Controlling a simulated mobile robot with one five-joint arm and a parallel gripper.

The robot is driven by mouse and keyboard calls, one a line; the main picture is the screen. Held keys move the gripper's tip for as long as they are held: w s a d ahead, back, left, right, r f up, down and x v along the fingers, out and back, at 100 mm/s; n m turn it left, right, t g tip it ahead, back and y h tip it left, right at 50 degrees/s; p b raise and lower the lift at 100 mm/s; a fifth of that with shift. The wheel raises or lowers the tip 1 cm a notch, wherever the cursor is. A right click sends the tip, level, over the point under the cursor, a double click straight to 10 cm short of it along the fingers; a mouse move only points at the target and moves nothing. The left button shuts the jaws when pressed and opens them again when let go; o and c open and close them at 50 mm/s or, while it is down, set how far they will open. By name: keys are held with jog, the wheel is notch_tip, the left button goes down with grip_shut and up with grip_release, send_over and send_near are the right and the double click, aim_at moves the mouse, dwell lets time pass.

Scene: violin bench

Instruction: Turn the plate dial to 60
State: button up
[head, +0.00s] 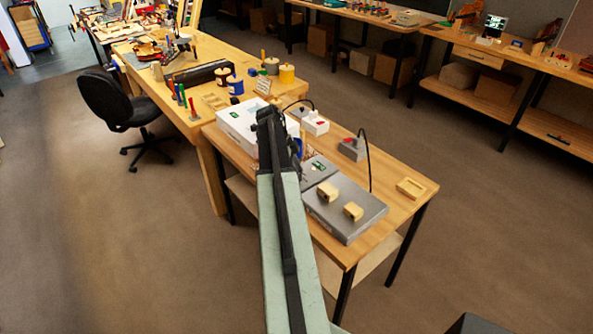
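A flat grey plate (370,206) lies on the near wooden table, with two pale wooden blocks (327,191) on top. A smaller grey unit (318,169) with a small green and dark patch adjoins it at the back left. I cannot make out a dial or its numbers; part of this area is hidden behind my arm. My arm reaches up the middle of the head view, over the table's left side. Dark and blue parts show beside its far end, but I cannot make out my gripper's fingers or whether they hold anything.
A white box (238,125) stands left of my arm. A white unit (315,124) and a grey box with a red switch (352,149) have black cables. A small wooden tray (410,188) sits at the right. A longer bench (290,90) with jars adjoins behind; floor at right is clear.

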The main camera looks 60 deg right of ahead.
jog(key=shift+o, duration=0.6)
jog(key=shift+w, duration=0.1)
jog(key=p+v, duration=0.7)
jog(key=shift+r, duration=0.4)
jog(key=shift+w, duration=0.15)
